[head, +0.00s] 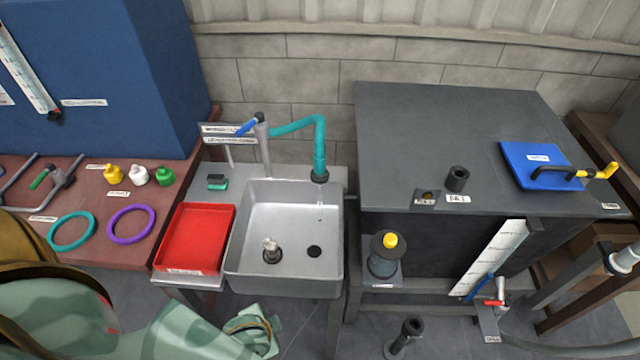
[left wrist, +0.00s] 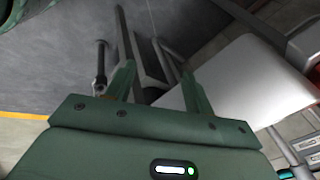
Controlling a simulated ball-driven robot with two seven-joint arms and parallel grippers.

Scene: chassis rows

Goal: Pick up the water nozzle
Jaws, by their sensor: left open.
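I cannot tell for sure which part is the water nozzle. A teal pipe (head: 300,125) bends over the grey sink (head: 335,275) and ends in a dark downward outlet (head: 320,176), with a thin trickle of water below it. A small metallic fitting (head: 271,248) stands upright in the basin, left of the drain hole. My green left arm comes in at the bottom left of the head view, below and in front of the sink. In the left wrist view my left gripper (left wrist: 158,88) is open, with nothing visible between its fingers. My right gripper is not in view.
A red tray (head: 198,238) adjoins the sink on the left. Rings and small bottles lie on the reddish bench (head: 95,255). A dark workbench (head: 450,130) stands on the right. A black fitting (head: 408,332) stands low in front.

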